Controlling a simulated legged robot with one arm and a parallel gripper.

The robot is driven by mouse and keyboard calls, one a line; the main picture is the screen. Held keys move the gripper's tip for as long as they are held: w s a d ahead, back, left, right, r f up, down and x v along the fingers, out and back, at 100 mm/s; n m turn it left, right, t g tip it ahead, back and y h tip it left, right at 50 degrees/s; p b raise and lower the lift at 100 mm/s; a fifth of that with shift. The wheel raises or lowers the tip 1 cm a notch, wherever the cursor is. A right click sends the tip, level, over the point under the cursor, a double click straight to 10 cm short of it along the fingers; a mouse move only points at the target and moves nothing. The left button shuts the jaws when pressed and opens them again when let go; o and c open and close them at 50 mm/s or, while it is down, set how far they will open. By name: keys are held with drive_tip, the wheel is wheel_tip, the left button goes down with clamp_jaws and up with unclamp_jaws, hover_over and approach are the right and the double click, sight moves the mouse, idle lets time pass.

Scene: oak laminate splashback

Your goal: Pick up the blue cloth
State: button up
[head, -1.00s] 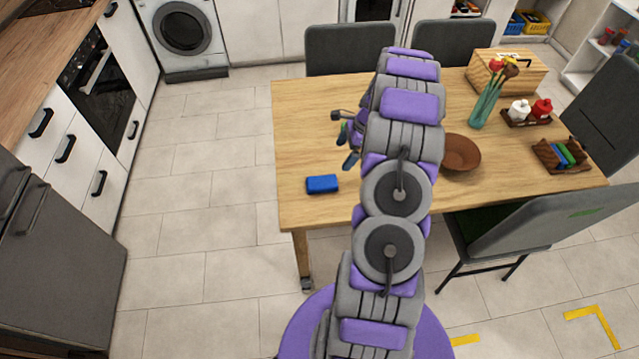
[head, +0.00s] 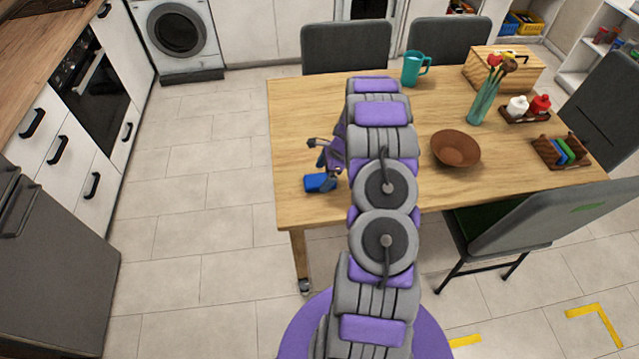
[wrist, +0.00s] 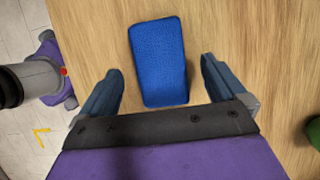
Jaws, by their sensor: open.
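The blue cloth (head: 318,183) is a small, thick blue block lying flat on the wooden table near its left front corner. In the wrist view the cloth (wrist: 158,62) lies ahead of and partly between the fingertips, a little left of centre. My gripper (wrist: 160,80) is open, with one finger on each side and nothing held. In the head view my gripper (head: 325,170) is just above and beside the cloth, and it hides part of the cloth's right side.
The wooden table (head: 300,120) also holds a brown bowl (head: 456,150), a teal mug (head: 412,68), a teal vase (head: 484,103), a condiment tray and a wooden box (head: 505,68), all right of the cloth. Grey chairs (head: 345,45) stand around it. The table's left side is clear.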

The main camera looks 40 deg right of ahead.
drive_tip(key=shift+x, duration=1.1)
drive_tip(key=shift+d, duration=0.2)
drive_tip(key=shift+c, duration=0.4)
drive_tip(key=c, duration=1)
